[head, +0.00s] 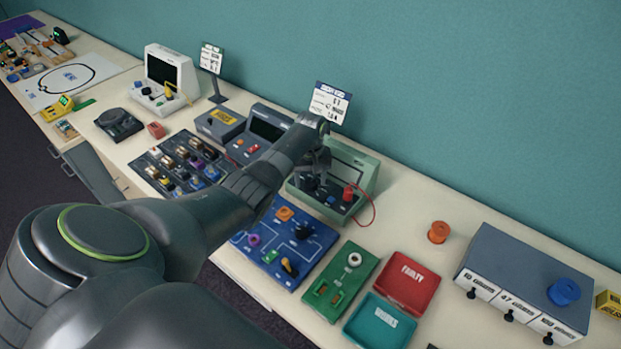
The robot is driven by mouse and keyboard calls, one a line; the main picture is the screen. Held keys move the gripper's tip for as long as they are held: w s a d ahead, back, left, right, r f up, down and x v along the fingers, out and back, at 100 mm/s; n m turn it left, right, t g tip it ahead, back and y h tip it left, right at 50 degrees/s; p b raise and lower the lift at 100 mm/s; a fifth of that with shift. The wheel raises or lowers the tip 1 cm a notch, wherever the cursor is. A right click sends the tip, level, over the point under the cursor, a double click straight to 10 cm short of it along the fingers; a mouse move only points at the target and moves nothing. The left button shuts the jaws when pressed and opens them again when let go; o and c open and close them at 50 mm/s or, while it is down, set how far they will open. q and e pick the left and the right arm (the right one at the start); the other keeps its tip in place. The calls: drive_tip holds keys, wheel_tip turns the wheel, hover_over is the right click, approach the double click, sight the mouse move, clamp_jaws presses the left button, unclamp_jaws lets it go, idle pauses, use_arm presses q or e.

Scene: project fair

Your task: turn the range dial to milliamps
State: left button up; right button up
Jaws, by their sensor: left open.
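A green-cased meter (366,172) stands near the back wall, with a dark front panel. A red plug (348,194) with a red lead sits at the panel's right. Black parts show on the left of the panel, and my gripper partly covers them, so I cannot make out the range dial or its setting. My left gripper (317,178) is open in front of the meter's panel, close to it; I cannot tell whether it touches anything. The arm hides the meter's left side. My right gripper is not in view.
A blue circuit board (318,243), a green board (335,262), a red tray (418,271) and a teal tray (378,309) lie in front. A grey drawer unit (540,262) stands right, beyond an orange spool (438,232). A sign (329,102) stands behind the meter.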

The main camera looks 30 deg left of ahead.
use_arm(q)
drive_tip(key=c, duration=1)
drive_tip(key=m+p, duration=0.1)
drive_tip(key=m, duration=0.2)
drive_tip(key=shift+r+m, duration=0.1)
drive_tip(key=shift+m, duration=0.3)
drive_tip(key=m, duration=0.4)
drive_tip(key=shift+m+p, duration=0.3)
drive_tip(key=shift+p, duration=0.05)
drive_tip(key=m, duration=1.2)
drive_tip(key=shift+m, duration=0.7)
